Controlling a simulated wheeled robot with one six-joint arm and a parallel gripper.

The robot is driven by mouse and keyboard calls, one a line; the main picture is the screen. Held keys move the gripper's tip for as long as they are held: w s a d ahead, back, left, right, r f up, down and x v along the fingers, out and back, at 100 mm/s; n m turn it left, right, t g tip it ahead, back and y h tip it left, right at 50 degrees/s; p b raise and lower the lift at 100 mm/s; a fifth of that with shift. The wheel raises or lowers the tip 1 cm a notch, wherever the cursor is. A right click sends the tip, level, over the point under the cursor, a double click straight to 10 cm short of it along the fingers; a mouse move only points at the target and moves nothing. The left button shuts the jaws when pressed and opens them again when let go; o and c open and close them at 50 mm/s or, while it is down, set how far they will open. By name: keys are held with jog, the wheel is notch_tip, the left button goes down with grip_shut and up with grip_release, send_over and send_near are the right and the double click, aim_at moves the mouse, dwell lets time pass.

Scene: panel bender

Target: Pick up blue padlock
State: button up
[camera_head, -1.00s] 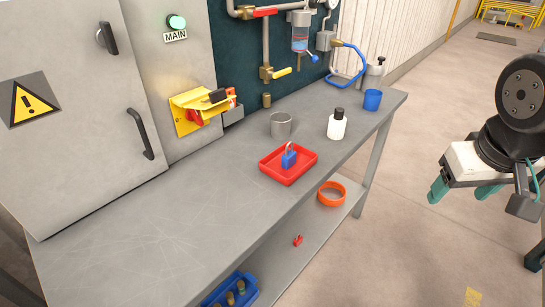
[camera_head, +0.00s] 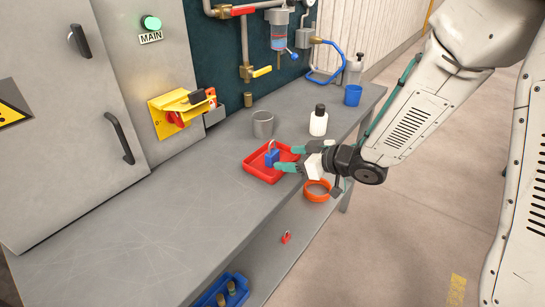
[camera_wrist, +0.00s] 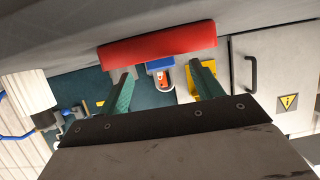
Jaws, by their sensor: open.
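The blue padlock (camera_head: 271,158) stands in the red tray (camera_head: 249,169) on the grey workbench, its shackle up. My gripper (camera_head: 287,158) is open at the tray's right side, its green fingers reaching toward the padlock from the right. In the head view the fingertips appear very close to the padlock; whether they touch it I cannot tell. In the wrist view the padlock (camera_wrist: 160,67) shows between the two fingers (camera_wrist: 165,84), beyond the tips, below the red tray's edge (camera_wrist: 157,47). Nothing is held.
A metal cup (camera_head: 263,124), a white bottle (camera_head: 318,121) and a blue cup (camera_head: 353,95) stand behind the tray. An orange ring (camera_head: 316,191) and a small red padlock-like item (camera_head: 286,237) lie on the lower shelf. The bench's left part (camera_head: 150,220) is clear.

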aim_at(276, 156)
jog(key=x, duration=0.7)
jog(key=shift+r, duration=0.1)
jog(key=c, duration=1.1)
